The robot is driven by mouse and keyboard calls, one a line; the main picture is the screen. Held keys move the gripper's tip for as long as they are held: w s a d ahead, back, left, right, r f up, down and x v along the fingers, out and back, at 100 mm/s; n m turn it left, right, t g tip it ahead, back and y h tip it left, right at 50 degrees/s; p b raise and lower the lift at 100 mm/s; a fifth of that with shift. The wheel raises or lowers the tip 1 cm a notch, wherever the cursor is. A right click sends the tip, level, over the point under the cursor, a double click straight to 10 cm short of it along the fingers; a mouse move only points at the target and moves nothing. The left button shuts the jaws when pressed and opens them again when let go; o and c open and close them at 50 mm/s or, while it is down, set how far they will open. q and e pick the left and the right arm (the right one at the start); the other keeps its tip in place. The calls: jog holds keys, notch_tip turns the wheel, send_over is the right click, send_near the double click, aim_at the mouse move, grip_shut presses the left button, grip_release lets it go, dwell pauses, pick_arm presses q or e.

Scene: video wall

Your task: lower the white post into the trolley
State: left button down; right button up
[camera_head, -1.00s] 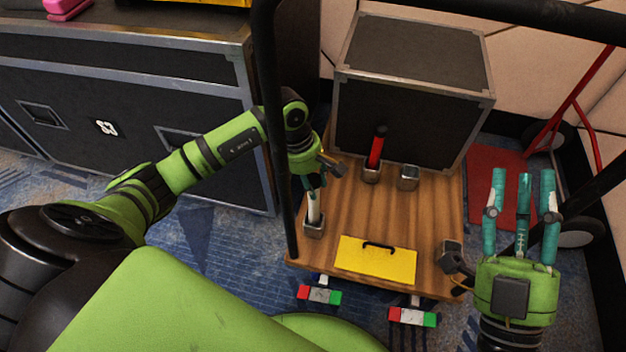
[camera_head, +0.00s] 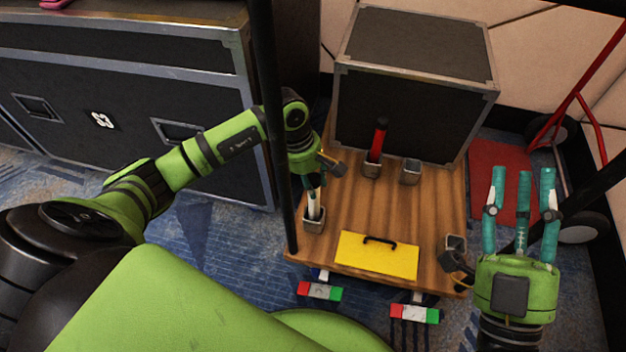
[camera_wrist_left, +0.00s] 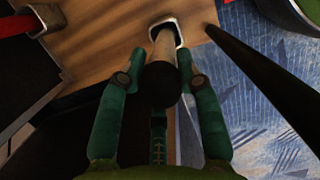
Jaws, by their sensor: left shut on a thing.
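The white post (camera_head: 313,206) stands nearly upright at the front left corner of the wooden trolley (camera_head: 340,205). My left gripper (camera_head: 312,186) is shut on it, near its upper part. In the left wrist view the post has a dark round top (camera_wrist_left: 160,86) between my green fingers, and its pale shaft (camera_wrist_left: 163,48) runs into the mouth of a square metal socket (camera_wrist_left: 178,25). The head view shows this socket (camera_head: 314,225) around the post's lower end; how deep it sits is hidden. My right gripper (camera_head: 523,174) is open and empty, right of the trolley.
A red post (camera_head: 378,140) stands in a back socket (camera_head: 371,170), beside an empty socket (camera_head: 410,172). Another socket (camera_head: 456,244) is at front right. A yellow panel (camera_head: 376,257) lies in front. A black case (camera_head: 415,85) fills the back. A dark trolley bar (camera_head: 270,110) crosses beside my left arm.

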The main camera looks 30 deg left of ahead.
pick_arm(q)
jog(key=shift+f+b, duration=0.45)
jog(key=shift+f, duration=0.05)
dwell(0.5)
jog(key=c, duration=0.8)
grip_release()
jog(key=shift+o, duration=0.5)
jog(key=o, duration=0.4)
jog(key=shift+d+r+p+v, duration=0.1)
jog(key=shift+d+p+v, duration=0.2)
jog(key=shift+p+v, duration=0.9)
jog(key=shift+d+r+p+v, duration=0.1)
jog(key=shift+d+p+v, duration=0.2)
jog(key=shift+p+v, duration=0.9)
jog(key=shift+d+p+v, duration=0.3)
jog(key=shift+p+v, duration=0.45)
jog(key=shift+v, duration=0.85)
jog(key=shift+w, duration=0.1)
